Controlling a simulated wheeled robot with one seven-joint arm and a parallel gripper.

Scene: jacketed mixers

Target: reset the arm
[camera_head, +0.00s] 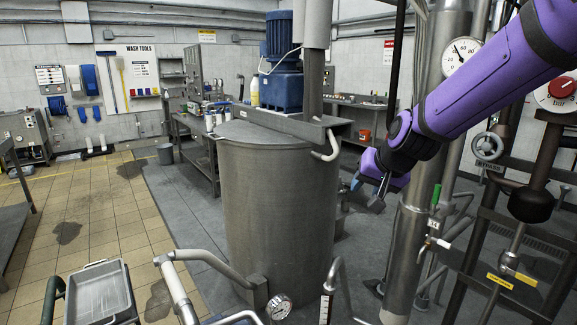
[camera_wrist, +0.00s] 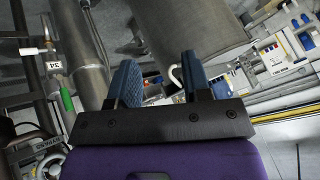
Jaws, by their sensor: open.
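My purple arm reaches in from the upper right in the head view. My gripper (camera_head: 368,192) hangs at its end, to the right of the large steel mixer tank (camera_head: 275,205) and left of a vertical steel pipe. In the wrist view my gripper (camera_wrist: 161,82) shows two blue textured fingers spread apart, with nothing between them. The tank's curved wall (camera_wrist: 190,25) lies beyond the fingers in that view. I cannot tell the exact gap between gripper and tank.
A steel column (camera_head: 415,220) with a green-handled valve (camera_head: 436,195) stands close right of my gripper. A pressure gauge (camera_head: 461,56) and a red dial (camera_head: 562,87) sit near my arm. Bent pipes and a grey tray (camera_head: 100,292) are in front. Tiled floor at left is mostly clear.

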